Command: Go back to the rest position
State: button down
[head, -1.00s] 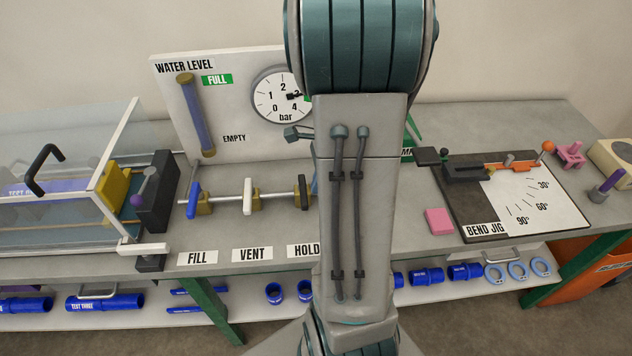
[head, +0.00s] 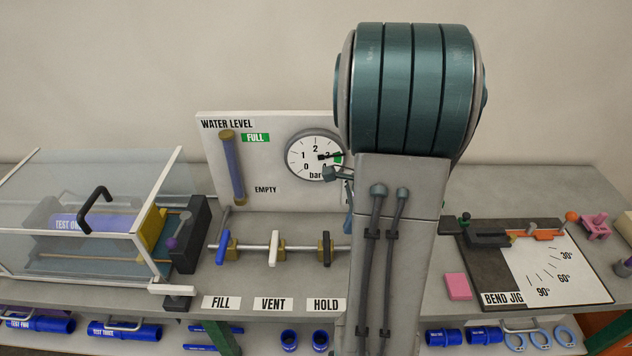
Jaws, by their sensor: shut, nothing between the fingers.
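My gripper is not in view. My arm rises right of the picture's middle in the head view, with a large teal ribbed joint at the top and a grey link with two dark cables below it. The arm stands in front of the bench and hides part of it between the pressure dial (head: 311,157) and the bend jig (head: 488,268). The water level board (head: 265,190) stands behind the arm on the left, with its gauge tube (head: 232,170).
A clear-walled box with a black handle (head: 95,210) stands at the left. Blue, white and black valve levers (head: 274,248) sit behind the FILL, VENT and HOLD labels. A pink block (head: 457,287) lies left of the jig. Blue pipe pieces (head: 125,331) lie on the lower shelf.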

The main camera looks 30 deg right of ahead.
jog(key=s+a+r+n+t+h+b, duration=0.1)
jog(key=s+a+r+n+b, duration=0.2)
jog(key=a+n, duration=0.5)
jog(key=s+a+r+n+t+h+b, duration=0.1)
jog(key=s+a+r+n+b, duration=0.2)
jog(key=a+n, duration=0.6)
jog(key=s+n, duration=0.2)
jog(key=n, duration=0.4)
jog(key=shift+a+r+t+h, duration=0.3)
jog(key=shift+s+d, duration=0.1)
